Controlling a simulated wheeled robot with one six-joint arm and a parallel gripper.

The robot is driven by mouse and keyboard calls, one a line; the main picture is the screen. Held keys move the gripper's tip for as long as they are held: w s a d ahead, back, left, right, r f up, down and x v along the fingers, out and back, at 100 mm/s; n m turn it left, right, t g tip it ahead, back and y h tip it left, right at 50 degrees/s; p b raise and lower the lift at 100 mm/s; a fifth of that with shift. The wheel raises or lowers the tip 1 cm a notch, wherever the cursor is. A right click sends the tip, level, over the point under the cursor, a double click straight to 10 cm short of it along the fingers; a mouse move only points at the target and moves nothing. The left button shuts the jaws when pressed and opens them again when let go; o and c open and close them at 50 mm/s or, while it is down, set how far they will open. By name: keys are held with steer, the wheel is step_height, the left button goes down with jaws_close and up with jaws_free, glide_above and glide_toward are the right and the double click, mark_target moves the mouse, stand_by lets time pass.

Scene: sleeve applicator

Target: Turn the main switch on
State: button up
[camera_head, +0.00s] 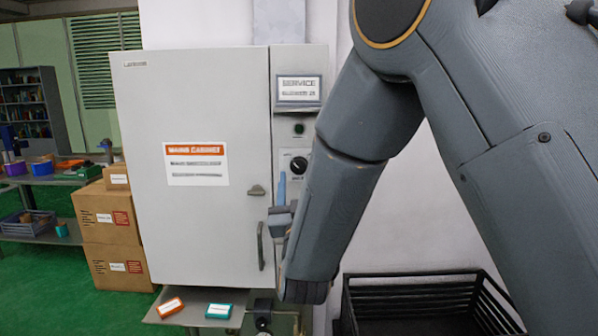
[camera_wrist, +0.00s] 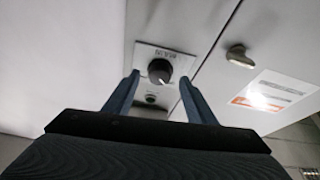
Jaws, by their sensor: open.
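The main switch is a black rotary knob (camera_head: 299,165) on a light plate on the narrow right panel of the grey cabinet (camera_head: 215,250). In the wrist view the knob (camera_wrist: 160,71) appears with its label upside down, and a light mark shows on its lower edge. My gripper (camera_head: 281,180) is in front of the panel, just left of and below the knob in the head view. In the wrist view my gripper (camera_wrist: 160,81) is open, its two blue fingers on either side of the knob in the picture. I see no contact; the remaining distance is unclear.
The cabinet door has a latch (camera_head: 257,190) and a vertical handle (camera_head: 261,246). A dark green round part (camera_head: 299,129) and a service sign (camera_head: 299,88) sit above the knob. A black crate (camera_head: 425,282) stands at lower right. Stacked cardboard boxes (camera_head: 107,220) stand left.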

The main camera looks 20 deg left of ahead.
steer(key=shift+x, duration=0.95)
steer(key=shift+c, duration=0.5)
steer(key=c, duration=1)
steer(key=shift+o, duration=0.3)
